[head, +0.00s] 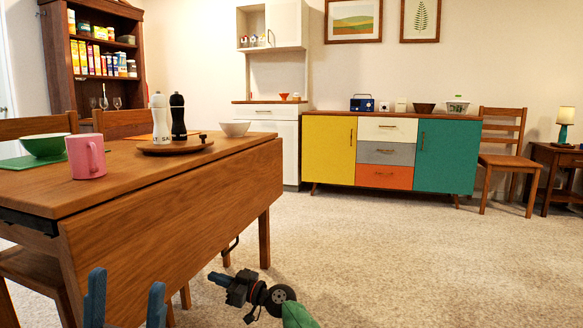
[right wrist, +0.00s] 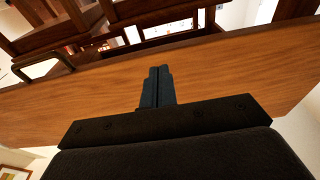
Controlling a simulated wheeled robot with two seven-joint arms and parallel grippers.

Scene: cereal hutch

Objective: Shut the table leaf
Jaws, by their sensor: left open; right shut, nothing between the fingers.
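The wooden table (head: 110,172) stands at the left in the head view. Its leaf (head: 180,220) hangs down from the near long edge, a broad brown panel facing me. My left gripper (head: 127,281) is open and empty, low in front of the leaf's lower left part. My right gripper (head: 213,277) is shut and empty, near the leaf's lower edge, pointing left. In the right wrist view the shut fingers (right wrist: 157,87) lie across a long wooden panel that looks like the leaf (right wrist: 240,75). I cannot tell whether they touch it. The leaf's lower left corner is out of view.
On the tabletop are a pink mug (head: 86,156), a green bowl (head: 45,145), a round wooden tray (head: 172,148) with two mills, and a white bowl (head: 235,128). Chairs (head: 30,290) stand by the table. The carpet (head: 420,260) to the right is clear, before a colourful sideboard (head: 330,150).

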